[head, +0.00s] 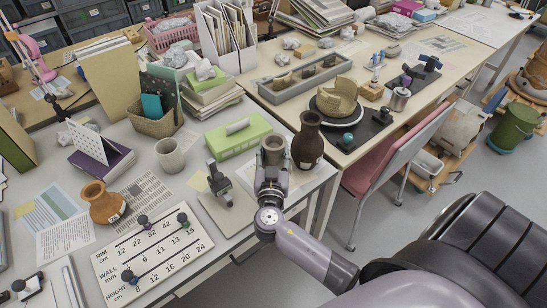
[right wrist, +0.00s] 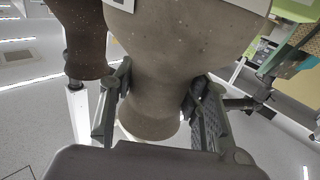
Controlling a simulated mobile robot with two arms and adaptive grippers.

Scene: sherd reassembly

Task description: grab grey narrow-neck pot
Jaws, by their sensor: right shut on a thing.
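The grey narrow-neck pot (head: 273,148) is at the right front corner of the near table, its rim showing above my right gripper (head: 271,176). In the right wrist view the pot (right wrist: 185,50) fills the middle, and my right gripper (right wrist: 155,105) has one finger on each side of its narrow neck, shut on it. A white label shows on its body. The gripper hides much of the pot in the head view, and I cannot tell whether it is clear of the table. My left gripper is not in view.
A dark brown bottle (head: 308,141) stands close to the right of the pot. A green box (head: 238,134) and a small grey instrument (head: 219,183) are to its left. An orange-brown pot (head: 104,202) and a number board (head: 152,258) lie farther left. A pink chair (head: 395,150) stands right.

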